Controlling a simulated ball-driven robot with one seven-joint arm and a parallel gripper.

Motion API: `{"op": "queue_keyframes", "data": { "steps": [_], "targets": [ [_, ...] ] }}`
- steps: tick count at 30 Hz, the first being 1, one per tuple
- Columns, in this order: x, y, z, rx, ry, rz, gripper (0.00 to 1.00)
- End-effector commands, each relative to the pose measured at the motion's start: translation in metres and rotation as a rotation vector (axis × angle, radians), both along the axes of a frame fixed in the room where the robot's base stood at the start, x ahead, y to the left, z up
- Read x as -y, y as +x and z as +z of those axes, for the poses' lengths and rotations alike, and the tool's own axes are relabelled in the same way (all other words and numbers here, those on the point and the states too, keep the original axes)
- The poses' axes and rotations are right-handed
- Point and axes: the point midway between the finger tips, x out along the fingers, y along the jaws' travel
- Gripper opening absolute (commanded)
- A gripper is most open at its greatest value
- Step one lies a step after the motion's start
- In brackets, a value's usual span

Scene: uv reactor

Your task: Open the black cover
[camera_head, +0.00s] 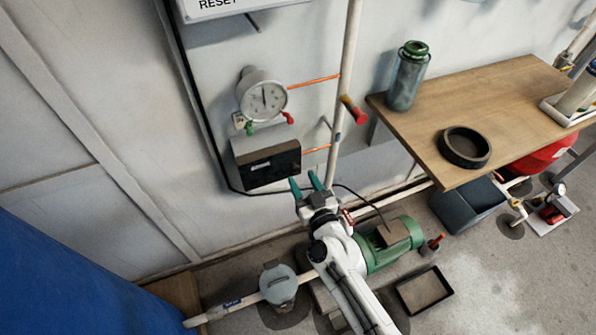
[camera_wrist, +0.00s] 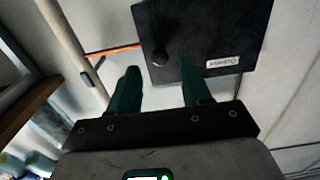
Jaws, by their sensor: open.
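The black cover (camera_head: 268,163) is the front of a small dark box on the wall, below the round gauge. It looks closed. In the wrist view the black cover (camera_wrist: 215,30) fills the upper middle, with a round dark knob on it and a small white label that appears upside down. My gripper (camera_head: 305,182) has green fingers, spread apart and empty, just below and to the right of the box. In the wrist view the fingers of my gripper (camera_wrist: 160,72) point toward the cover, with the knob between their tips in the picture. I see no clear contact.
A pressure gauge (camera_head: 263,97) with red and green knobs sits just above the box. A vertical pipe (camera_head: 345,80) with a red-handled valve runs to the right. A wooden table (camera_head: 480,105) holds a bottle (camera_head: 408,76) and a dark ring (camera_head: 464,147). A green motor (camera_head: 392,243) stands below.

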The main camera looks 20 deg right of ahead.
Motion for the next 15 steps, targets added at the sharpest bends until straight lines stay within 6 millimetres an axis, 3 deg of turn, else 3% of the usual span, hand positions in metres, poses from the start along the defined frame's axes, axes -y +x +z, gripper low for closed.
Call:
{"op": "queue_keyframes", "data": {
  "steps": [6,15],
  "targets": [
    [0.000,0.030,-0.001,0.000,0.000,0.001,0.48],
    [0.000,0.040,0.000,-0.001,-0.001,0.001,0.48]
  ]
}}
